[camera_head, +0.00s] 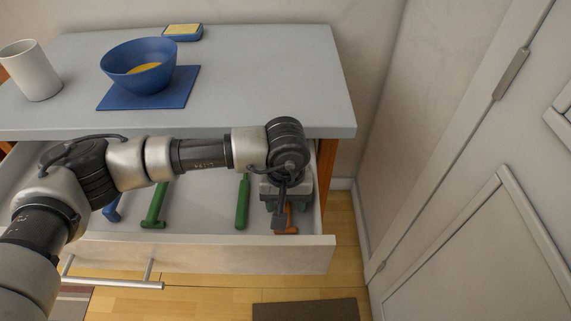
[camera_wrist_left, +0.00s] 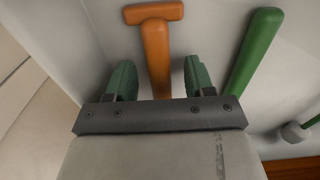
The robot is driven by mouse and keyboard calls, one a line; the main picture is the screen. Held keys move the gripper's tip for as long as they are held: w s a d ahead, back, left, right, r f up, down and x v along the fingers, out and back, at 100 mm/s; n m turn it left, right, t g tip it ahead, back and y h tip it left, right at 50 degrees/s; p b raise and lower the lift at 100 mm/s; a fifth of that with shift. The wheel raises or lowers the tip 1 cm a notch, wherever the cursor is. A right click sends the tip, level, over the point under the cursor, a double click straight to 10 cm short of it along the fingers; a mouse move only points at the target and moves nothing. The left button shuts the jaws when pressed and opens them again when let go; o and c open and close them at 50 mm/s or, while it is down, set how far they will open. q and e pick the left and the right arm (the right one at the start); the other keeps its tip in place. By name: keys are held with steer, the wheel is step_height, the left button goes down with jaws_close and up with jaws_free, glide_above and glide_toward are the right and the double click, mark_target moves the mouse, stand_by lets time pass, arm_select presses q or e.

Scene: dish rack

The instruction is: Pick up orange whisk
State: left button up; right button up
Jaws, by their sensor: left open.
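The orange whisk (camera_head: 291,221) lies in the open drawer at its right end, mostly hidden under my left gripper in the head view. In the left wrist view its orange T-shaped handle (camera_wrist_left: 156,42) shows, with the rest hidden below the gripper. My left gripper (camera_head: 278,207) points down over it, open and empty. In the left wrist view the green fingertips of my left gripper (camera_wrist_left: 160,80) stand on either side of the orange shaft, with gaps. My right gripper is not in view.
A green utensil (camera_head: 243,202) lies left of the whisk; another green one (camera_head: 155,205) and a blue one (camera_head: 112,208) lie farther left. The drawer front (camera_head: 200,255) and right wall are close. Above, the counter (camera_head: 265,85) holds a blue bowl (camera_head: 120,72), sponge (camera_head: 183,31) and cup (camera_head: 32,72).

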arm_select(q)
jaws_close()
steer(key=shift+r, duration=0.15)
